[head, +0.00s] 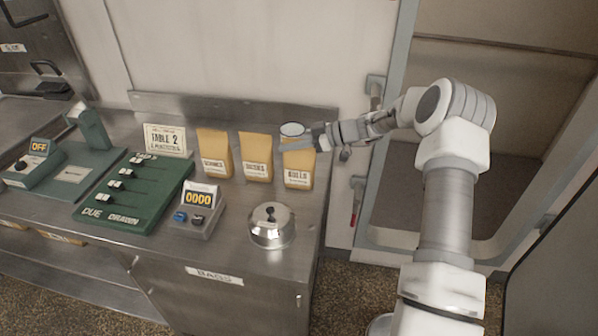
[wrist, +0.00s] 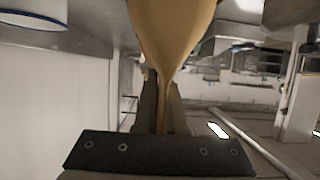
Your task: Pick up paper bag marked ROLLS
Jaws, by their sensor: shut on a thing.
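The paper bag marked ROLLS (head: 298,168) is tan with a white label and stands upright at the right end of the row of bags on the steel counter. My gripper (head: 312,143) reaches in from the right at the top of this bag. In the wrist view the gripper (wrist: 163,105) is shut on the tan bag (wrist: 175,30), whose paper is pinched narrow between the fingers. In the head view I cannot tell whether the bag's base touches the counter.
Two similar tan bags (head: 214,152) (head: 255,157) stand close to the left. A white, blue-rimmed round item (head: 292,130) is behind the ROLLS bag. A metal bell (head: 271,225) and a counter display (head: 198,205) stand in front. The steel counter (head: 235,205) ends just right of the bag.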

